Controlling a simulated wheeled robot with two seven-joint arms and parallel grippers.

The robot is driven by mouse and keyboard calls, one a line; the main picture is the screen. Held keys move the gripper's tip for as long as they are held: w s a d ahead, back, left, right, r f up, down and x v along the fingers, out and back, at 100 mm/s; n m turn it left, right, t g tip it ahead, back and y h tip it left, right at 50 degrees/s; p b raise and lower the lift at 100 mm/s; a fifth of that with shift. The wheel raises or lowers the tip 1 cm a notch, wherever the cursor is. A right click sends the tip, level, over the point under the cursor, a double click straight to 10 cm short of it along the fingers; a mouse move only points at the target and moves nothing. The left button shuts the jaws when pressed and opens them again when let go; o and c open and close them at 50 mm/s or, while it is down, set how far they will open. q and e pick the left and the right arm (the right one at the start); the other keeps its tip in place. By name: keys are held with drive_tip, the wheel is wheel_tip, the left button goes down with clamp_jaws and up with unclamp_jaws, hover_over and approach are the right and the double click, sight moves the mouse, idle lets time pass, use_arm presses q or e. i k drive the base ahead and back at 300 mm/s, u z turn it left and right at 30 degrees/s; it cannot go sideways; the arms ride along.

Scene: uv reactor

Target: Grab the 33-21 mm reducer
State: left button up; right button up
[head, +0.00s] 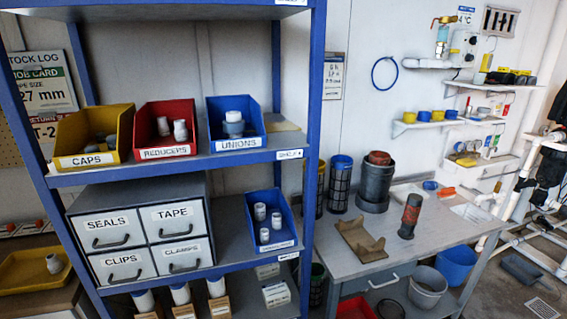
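A red bin (167,153) labelled REDUCERS stands on the upper shelf of the blue rack, between the yellow and blue bins. No size marking can be read on either, so I cannot tell which is the 33-21 mm reducer. Neither of my grippers is in view.
A yellow CAPS bin (92,160) and a blue UNIONS bin (238,143) flank the red bin. Grey drawers (139,222) and another blue bin (277,247) stand below. The blue rack post (310,130) separates the shelves from a workbench (335,250).

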sight(55, 265)
drive_tip(key=u, duration=3.65)
drive_tip(key=i, duration=1.1)
drive_tip(key=z, duration=1.85)
